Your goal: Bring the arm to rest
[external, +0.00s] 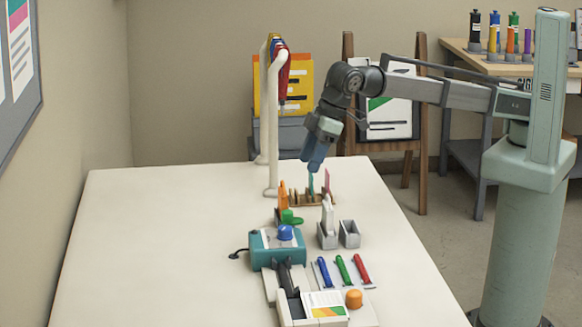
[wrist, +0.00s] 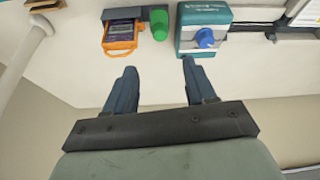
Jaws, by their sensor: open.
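My gripper (external: 314,160) hangs from my arm above the far part of the white table (external: 140,230), over the wooden rack, with its fingers pointing down. In the wrist view my gripper (wrist: 158,75) shows two blue fingers spread apart with nothing between them. The table surface (wrist: 60,80) shows bare past the fingertips. My arm reaches left from the pale green column at the right of the external view.
A wooden rack (external: 300,198) with upright cards, a teal laminator (external: 262,246) with a blue knob, grey holders (external: 349,234) and colored pens (external: 343,270) stand on the table. A white pipe stand (external: 272,130) rises close left of my gripper. The table's left side is clear.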

